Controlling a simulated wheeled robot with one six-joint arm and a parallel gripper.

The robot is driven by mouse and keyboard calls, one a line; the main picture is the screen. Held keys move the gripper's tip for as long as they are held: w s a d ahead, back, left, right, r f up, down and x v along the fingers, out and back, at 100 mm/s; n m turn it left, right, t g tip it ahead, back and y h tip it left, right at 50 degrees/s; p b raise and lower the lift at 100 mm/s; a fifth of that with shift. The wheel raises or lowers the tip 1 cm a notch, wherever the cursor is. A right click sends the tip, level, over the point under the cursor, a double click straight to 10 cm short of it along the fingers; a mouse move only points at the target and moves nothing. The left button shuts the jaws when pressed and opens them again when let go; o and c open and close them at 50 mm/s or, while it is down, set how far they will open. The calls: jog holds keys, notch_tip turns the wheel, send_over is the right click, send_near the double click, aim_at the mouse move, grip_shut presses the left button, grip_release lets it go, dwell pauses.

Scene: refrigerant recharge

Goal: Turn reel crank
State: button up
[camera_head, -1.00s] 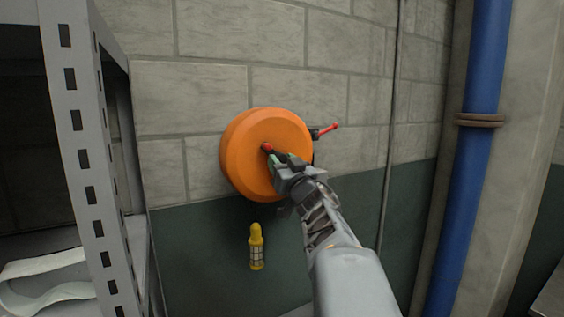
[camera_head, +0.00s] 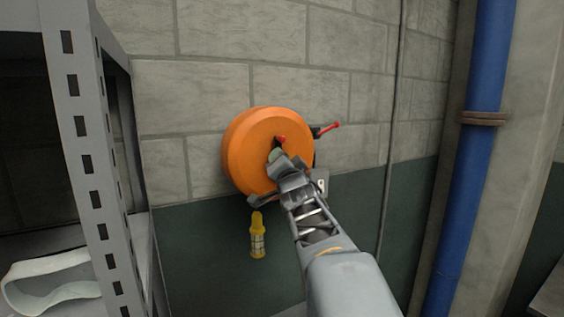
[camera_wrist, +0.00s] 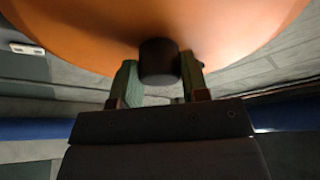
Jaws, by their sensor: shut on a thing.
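The orange reel (camera_head: 246,150) is a round drum mounted on the block wall. The crank (camera_head: 281,140) shows as a red and black piece on its front face. My gripper (camera_head: 278,156) is at the crank, its green fingertips closed around the handle. In the wrist view a dark round handle end (camera_wrist: 159,62) sits between my two green fingers (camera_wrist: 160,80), with the orange drum close behind it. The fingers and wrist hide part of the crank and the lower right of the reel. A yellow bottle-shaped piece (camera_head: 257,240) is below the reel.
A red-tipped lever (camera_head: 329,129) sticks out at the reel's right side. A grey perforated shelf post (camera_head: 85,160) stands at left, with a pale curved item (camera_head: 45,275) on the shelf. A blue pipe (camera_head: 475,170) runs vertically at right.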

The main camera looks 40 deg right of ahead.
jog(key=shift+m, duration=0.4)
jog(key=o, duration=0.9)
